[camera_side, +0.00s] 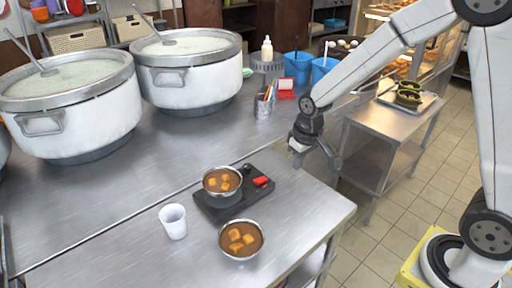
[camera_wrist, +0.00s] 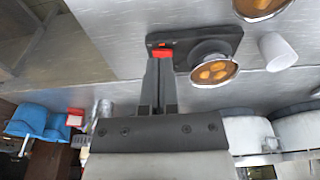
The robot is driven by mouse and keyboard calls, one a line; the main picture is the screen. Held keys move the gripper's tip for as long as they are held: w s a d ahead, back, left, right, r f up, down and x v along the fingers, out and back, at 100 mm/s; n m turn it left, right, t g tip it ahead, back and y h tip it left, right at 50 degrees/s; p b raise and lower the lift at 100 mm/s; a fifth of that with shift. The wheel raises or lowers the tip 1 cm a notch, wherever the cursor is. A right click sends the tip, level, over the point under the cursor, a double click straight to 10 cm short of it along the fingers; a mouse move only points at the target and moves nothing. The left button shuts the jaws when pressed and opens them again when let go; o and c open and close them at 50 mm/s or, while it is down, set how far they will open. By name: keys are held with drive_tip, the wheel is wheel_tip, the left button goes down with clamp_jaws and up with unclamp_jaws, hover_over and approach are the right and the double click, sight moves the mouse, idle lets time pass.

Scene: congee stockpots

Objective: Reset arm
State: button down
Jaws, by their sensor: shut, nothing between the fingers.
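My gripper (camera_side: 318,158) hangs in the air over the right edge of the steel counter in the side view, apart from everything. In the wrist view my gripper (camera_wrist: 158,80) has its two fingers together with nothing between them. A black scale (camera_side: 236,194) with a red button lies on the counter to its left. A bowl of brown stew with orange cubes (camera_side: 222,181) sits on the scale. A second such bowl (camera_side: 241,240) stands on the counter in front. A white cup (camera_side: 173,222) stands to the left.
Two large white stockpots (camera_side: 72,104) (camera_side: 188,78) with ladles stand at the back left. A metal cup of utensils (camera_side: 263,106), blue containers (camera_side: 298,68) and a squeeze bottle (camera_side: 267,48) stand behind. A lower steel side table (camera_side: 392,114) with a tray (camera_side: 407,97) is at right.

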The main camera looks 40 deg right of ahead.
drive_tip(key=s, duration=1.1)
drive_tip(key=shift+s+a+r+t, duration=0.2)
drive_tip(key=shift+s+a+t, duration=0.15)
drive_tip(key=shift+a+t, duration=0.05)
